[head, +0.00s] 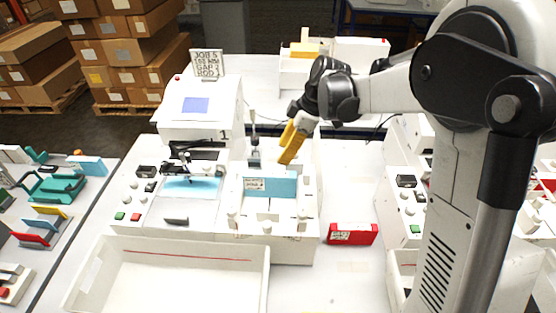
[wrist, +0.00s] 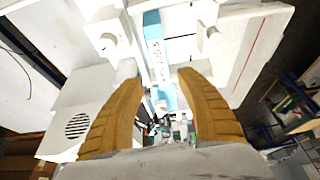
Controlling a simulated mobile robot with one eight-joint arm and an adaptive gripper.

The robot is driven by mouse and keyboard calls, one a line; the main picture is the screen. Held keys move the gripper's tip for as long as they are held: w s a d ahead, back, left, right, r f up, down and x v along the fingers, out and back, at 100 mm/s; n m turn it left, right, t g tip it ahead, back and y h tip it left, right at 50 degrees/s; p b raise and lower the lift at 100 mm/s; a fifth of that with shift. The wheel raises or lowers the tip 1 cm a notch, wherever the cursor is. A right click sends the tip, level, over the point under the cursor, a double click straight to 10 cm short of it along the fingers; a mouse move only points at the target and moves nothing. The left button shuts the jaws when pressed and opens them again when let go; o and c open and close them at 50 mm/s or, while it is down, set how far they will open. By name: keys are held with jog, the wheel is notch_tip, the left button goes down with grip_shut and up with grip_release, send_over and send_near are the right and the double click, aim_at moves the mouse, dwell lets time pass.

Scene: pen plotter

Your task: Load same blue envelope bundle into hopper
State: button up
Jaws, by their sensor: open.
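The blue envelope bundle (head: 268,184) with a small printed label sits upright in the white hopper (head: 290,223) in the head view. It also shows in the wrist view as a blue strip (wrist: 166,95) between two white blocks. My gripper (head: 290,145) has yellow fingers and hangs above and behind the hopper, apart from the bundle. In the wrist view my gripper (wrist: 160,78) is open, its fingers spread wide with nothing between them. The bundle's lower part is hidden by the hopper front.
A white plotter (head: 201,105) with a blue sheet (head: 192,186) stands left of the hopper. A red bundle (head: 352,234) lies to its right on the white table. An empty white tray (head: 170,280) is in front. Teal and coloured pieces fill the left table.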

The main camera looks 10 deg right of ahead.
jog(key=s+d+r+m+t+h, duration=0.35)
jog(key=s+r+m, duration=0.5)
jog(key=s, duration=0.45)
jog(key=s+d+m+t, duration=0.1)
jog(key=s+d+m, duration=0.1)
jog(key=s, duration=0.3)
jog(key=s+d+f+m+t+h, duration=0.1)
jog(key=s+d+m+t, duration=0.1)
jog(key=s+m, duration=0.3)
jog(key=shift+s+d, duration=0.3)
jog(key=shift+s, duration=0.2)
